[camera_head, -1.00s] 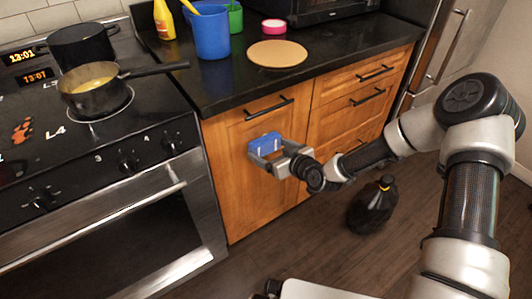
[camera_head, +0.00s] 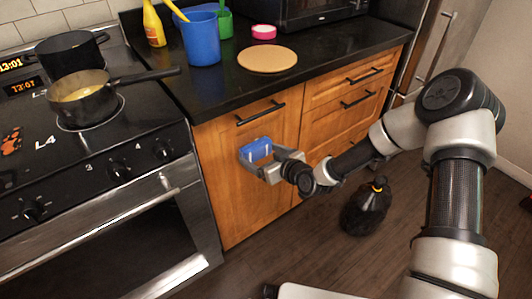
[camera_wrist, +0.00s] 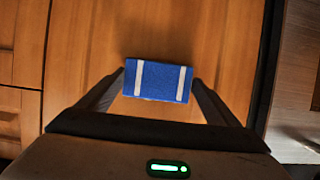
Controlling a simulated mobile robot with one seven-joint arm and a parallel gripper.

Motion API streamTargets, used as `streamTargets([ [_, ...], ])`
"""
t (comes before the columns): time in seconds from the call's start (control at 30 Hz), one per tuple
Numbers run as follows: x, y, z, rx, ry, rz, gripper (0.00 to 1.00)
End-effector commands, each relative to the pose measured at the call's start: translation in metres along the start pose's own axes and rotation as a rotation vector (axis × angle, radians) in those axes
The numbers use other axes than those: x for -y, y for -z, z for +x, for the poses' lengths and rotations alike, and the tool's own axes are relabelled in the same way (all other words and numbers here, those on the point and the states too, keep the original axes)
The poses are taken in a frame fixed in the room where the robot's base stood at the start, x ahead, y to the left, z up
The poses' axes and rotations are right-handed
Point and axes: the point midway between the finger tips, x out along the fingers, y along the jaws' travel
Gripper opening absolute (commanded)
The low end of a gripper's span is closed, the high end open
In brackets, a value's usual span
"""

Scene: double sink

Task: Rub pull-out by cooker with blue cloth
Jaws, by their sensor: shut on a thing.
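The blue cloth (camera_head: 256,149) is a small blue block with two pale stripes; it also shows in the wrist view (camera_wrist: 158,80). My gripper (camera_head: 257,160) is shut on it, one finger at each side, as the wrist view (camera_wrist: 158,88) shows. The pull-out by the cooker (camera_head: 225,205) is a wooden cabinet front with a dark bar handle (camera_head: 261,113) near its top. The cloth is in front of its upper part, below the handle. I cannot tell whether the cloth touches the wood. The wooden front fills the middle of the wrist view (camera_wrist: 200,35).
The cooker (camera_head: 110,190) stands left of the pull-out, with a pan (camera_head: 83,100) and a pot (camera_head: 70,55) on top. The worktop holds a blue jug (camera_head: 202,40) and a round board (camera_head: 267,59). A black bottle (camera_head: 366,210) stands on the floor at right.

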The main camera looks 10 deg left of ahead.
Motion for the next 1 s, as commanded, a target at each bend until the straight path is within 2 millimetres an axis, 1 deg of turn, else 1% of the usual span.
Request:
streamTargets([
  [0.03,0.004,0.004,0.001,-0.007,0.004,-0.002,0.67],
  [0.23,0.012,0.005,0.002,-0.009,0.006,-0.002,0.68],
  [0.5,0.036,0.004,0.001,-0.010,0.008,-0.004,0.67],
  [0.6,0.041,0.004,0.000,-0.009,0.008,-0.003,0.67],
  [0.73,0.041,0.008,-0.002,-0.010,0.007,-0.004,0.67],
  [0.9,0.039,0.019,-0.008,-0.011,0.004,-0.006,0.67],
  [1.0,0.039,0.023,-0.010,-0.009,0.004,-0.005,0.67],
])
